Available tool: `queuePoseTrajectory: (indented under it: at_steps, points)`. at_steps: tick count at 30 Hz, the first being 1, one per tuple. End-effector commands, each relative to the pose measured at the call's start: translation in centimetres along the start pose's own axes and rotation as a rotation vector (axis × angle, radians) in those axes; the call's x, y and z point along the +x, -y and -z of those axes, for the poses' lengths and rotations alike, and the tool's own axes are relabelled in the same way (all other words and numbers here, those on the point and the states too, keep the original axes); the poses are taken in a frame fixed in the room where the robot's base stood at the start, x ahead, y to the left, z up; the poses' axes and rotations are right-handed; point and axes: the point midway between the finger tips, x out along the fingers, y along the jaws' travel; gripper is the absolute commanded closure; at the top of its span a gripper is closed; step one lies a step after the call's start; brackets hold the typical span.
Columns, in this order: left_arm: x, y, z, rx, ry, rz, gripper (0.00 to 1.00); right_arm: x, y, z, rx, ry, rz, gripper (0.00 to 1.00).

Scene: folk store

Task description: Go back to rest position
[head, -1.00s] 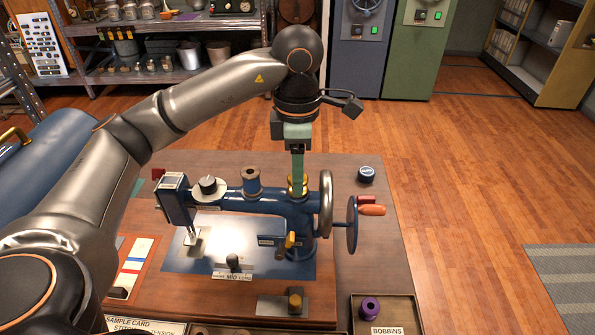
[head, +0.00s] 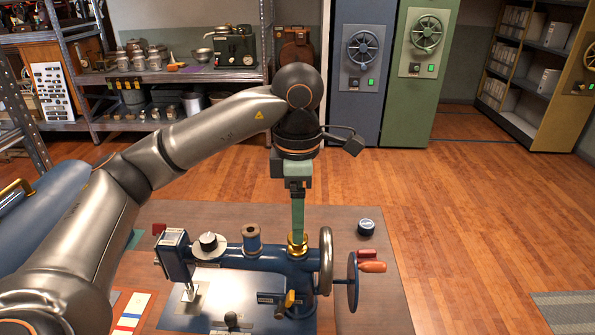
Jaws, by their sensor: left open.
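My left arm comes in from the left and bends down at the wrist over the table. My left gripper (head: 298,232) points straight down with its green fingers just above or at the brass fitting (head: 297,246) on top of the blue sewing machine (head: 272,263). I cannot tell whether the fingertips touch the fitting. The fingers are seen edge-on, so the gap between them is hidden. I see nothing held below them. My right gripper is not in the head view.
The wooden table (head: 385,300) holds the machine, with its handwheel (head: 326,262) right of my gripper. Shelves (head: 175,75) and blue and green cabinets (head: 420,60) stand at the back.

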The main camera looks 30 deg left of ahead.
Motion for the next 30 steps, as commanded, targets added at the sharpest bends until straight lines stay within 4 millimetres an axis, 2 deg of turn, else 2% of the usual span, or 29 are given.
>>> queuePoseTrajectory:
  at_steps: [1,3,9,12,21,30]
  points:
    - [-1.7,-0.1,0.0,-0.002,0.002,-0.004,0.21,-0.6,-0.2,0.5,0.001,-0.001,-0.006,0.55]
    - [-3.1,-0.1,0.0,-0.001,0.002,-0.004,0.21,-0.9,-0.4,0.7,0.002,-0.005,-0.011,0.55]
    - [-6.5,0.0,0.0,-0.002,0.001,-0.002,0.21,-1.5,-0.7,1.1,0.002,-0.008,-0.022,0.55]
    - [-7.5,0.0,0.0,-0.001,0.0,-0.001,0.21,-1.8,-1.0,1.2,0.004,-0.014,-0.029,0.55]
    - [-8.4,0.0,0.0,-0.001,-0.001,0.001,0.21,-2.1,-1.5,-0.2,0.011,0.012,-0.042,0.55]
    - [-8.4,0.0,0.0,0.0,-0.001,0.001,0.21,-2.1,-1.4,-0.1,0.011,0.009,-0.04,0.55]
